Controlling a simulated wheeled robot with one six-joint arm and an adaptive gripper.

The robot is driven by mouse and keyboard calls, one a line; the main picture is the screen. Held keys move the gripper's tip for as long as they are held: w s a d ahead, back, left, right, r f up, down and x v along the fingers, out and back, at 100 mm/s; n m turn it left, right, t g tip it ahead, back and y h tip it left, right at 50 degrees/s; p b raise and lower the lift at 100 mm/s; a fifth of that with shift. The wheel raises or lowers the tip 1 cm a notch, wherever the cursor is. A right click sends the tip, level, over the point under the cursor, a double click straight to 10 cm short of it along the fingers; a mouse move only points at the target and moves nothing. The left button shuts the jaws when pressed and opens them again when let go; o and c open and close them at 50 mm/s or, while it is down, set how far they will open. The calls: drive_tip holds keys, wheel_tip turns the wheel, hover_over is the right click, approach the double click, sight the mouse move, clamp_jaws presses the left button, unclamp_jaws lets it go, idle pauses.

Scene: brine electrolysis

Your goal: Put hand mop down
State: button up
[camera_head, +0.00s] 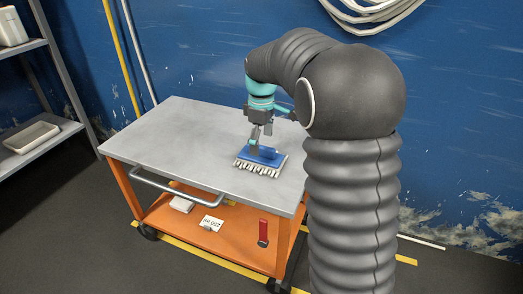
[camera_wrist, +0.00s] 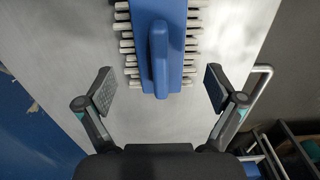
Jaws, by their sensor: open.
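The hand mop (camera_head: 262,161) lies on the grey top of the orange cart (camera_head: 178,132), bristles down, near the cart's right side. It has a blue back with a raised blue handle and pale tufts along its edges. In the wrist view the hand mop (camera_wrist: 175,25) lies at the top centre, with its handle pointing toward my gripper. My gripper (camera_head: 261,143) is over the mop in the head view. In the wrist view my gripper (camera_wrist: 159,90) has its fingers wide apart, one on each side of the handle's near end, and touches nothing that I can see.
The left of the cart top is clear. A push handle (camera_head: 178,190) runs along the cart's front edge. The lower shelf (camera_head: 190,222) holds a white sign and a red item. A grey shelf rack (camera_head: 40,140) stands at the left, and a blue wall is behind.

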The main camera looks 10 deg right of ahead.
sight(262, 146)
wheel_tip(262, 146, up, 7)
drive_tip(key=shift+r+p, duration=0.15)
drive_tip(key=shift+p, duration=0.2)
drive_tip(key=s+r+m+t, duration=0.1)
drive_tip(key=s+r+m, duration=0.15)
drive_tip(key=s, duration=0.55)
drive_tip(key=s+r+m+t, duration=0.1)
drive_tip(key=s+m+t, duration=0.15)
drive_tip(key=s, duration=0.55)
drive_tip(key=s+f+m+t, duration=0.1)
drive_tip(key=s+f+m, duration=0.1)
drive_tip(key=s, duration=0.5)
drive_tip(key=s+f+m+t, duration=0.1)
drive_tip(key=s+f+m, duration=0.2)
drive_tip(key=s, duration=0.4)
drive_tip(key=shift+s+f+m, duration=0.25)
drive_tip(key=shift+f+m, duration=0.1)
drive_tip(key=shift+m, duration=0.05)
